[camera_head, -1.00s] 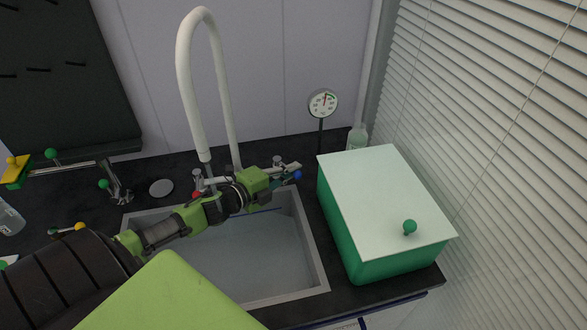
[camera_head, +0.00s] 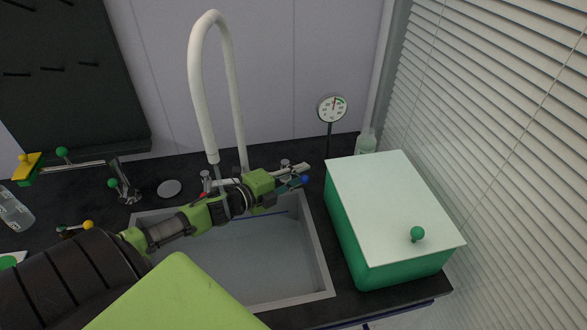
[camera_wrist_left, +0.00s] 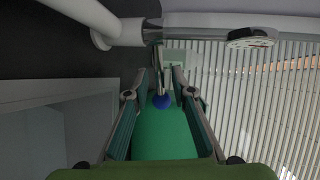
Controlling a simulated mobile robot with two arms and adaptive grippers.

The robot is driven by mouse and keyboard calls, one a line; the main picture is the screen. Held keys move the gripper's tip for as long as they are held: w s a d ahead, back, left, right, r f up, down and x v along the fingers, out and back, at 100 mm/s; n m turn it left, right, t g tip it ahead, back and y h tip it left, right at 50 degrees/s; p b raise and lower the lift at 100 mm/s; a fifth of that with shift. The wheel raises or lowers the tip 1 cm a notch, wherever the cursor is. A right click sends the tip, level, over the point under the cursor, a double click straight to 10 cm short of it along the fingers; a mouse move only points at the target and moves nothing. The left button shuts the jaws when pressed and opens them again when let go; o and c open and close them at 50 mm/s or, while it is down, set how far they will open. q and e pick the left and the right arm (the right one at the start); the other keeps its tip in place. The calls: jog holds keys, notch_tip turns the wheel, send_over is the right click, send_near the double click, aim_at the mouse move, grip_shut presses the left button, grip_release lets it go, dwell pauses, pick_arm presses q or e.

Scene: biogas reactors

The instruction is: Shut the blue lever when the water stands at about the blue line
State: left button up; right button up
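The blue lever's round knob (camera_head: 304,180) is at the right end of the tap, behind the sink; it also shows in the left wrist view (camera_wrist_left: 162,101). My left gripper (camera_head: 290,178) is at the lever. In the wrist view its two fingers (camera_wrist_left: 162,82) are apart, one on each side of the knob, with gaps beside it. The sink (camera_head: 322,262) holds pale, bluish water (camera_head: 250,265). The blue line (camera_head: 262,215) shows on the sink's back wall, above the water surface; my arm hides part of it. My right gripper is not in view.
A tall white spout (camera_head: 200,100) rises behind my left arm. A green box with a pale lid (camera_head: 390,205) stands close right of the sink. A dial gauge (camera_head: 332,108) and a bottle (camera_head: 366,143) stand behind. Blinds (camera_head: 510,130) close off the right.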

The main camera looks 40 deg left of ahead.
pick_arm(q)
jog(key=v, duration=1.2)
